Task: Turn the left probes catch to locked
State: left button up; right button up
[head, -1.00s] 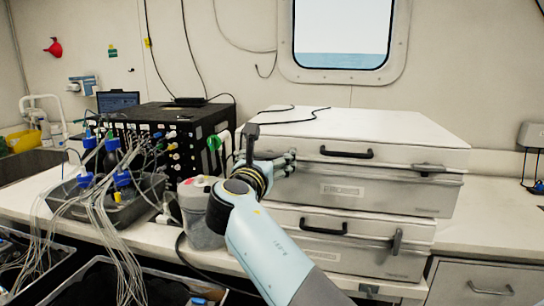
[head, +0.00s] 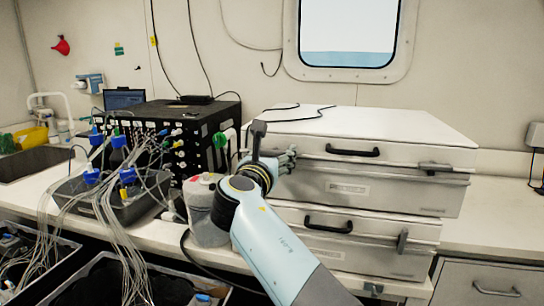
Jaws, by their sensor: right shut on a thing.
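The probes case is the upper of two stacked grey cases; its labelled front (head: 347,188) faces me, with a white lid and a dark handle (head: 352,152). My right gripper (head: 287,160) is at the left end of its front, at seam height, shut on the left catch. My fingers and wrist hide that catch, so I cannot see its angle. The right catch (head: 435,167) lies near the seam at the other end. My left gripper is not in view.
The lower case (head: 375,256) has its own handle (head: 328,223) and an upright right catch (head: 402,242). A grey canister (head: 207,232) stands close left of my wrist. A black rack (head: 200,115) and cabled sensors are further left. The counter (head: 495,215) right of the cases is clear.

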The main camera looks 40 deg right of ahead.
jog(key=shift+m, duration=0.3)
jog(key=m+b, duration=0.2)
jog(key=m, duration=0.1)
jog(key=shift+f+m, duration=0.1)
jog(key=shift+m, duration=0.3)
jog(key=m+b, duration=0.3)
jog(key=m, duration=0.1)
jog(key=m+b, duration=0.4)
jog(key=m, duration=0.1)
jog(key=shift+f+m, duration=0.1)
jog(key=shift+m, duration=0.3)
jog(key=shift+m+b, duration=1.5)
jog(key=shift+m, duration=0.2)
